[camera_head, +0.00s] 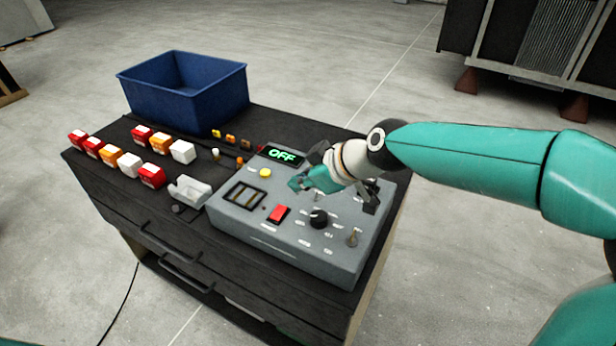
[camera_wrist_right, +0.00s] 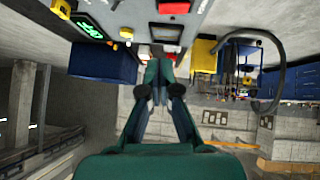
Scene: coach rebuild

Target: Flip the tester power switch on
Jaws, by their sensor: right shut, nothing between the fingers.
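The grey tester (camera_head: 290,240) sits at the right end of the dark cart top. Its display (camera_head: 282,154) reads OFF in green and also shows in the right wrist view (camera_wrist_right: 90,27). On its panel are a red rocker switch (camera_head: 279,214), a yellow button (camera_head: 265,172), a black knob (camera_head: 318,218) and a metal toggle (camera_head: 352,238). None carries a label I can read as power. My right gripper (camera_head: 298,184) is over the panel's back part, shut and empty, and hides some of it. Its fingertips (camera_wrist_right: 160,54) meet in the right wrist view. My left gripper is not in view.
A blue bin (camera_head: 185,90) stands at the cart's back left. Several red, orange and white blocks (camera_head: 130,162) and a small white holder (camera_head: 190,190) lie left of the tester. Small coloured parts (camera_head: 231,138) lie behind it. Grey floor surrounds the cart.

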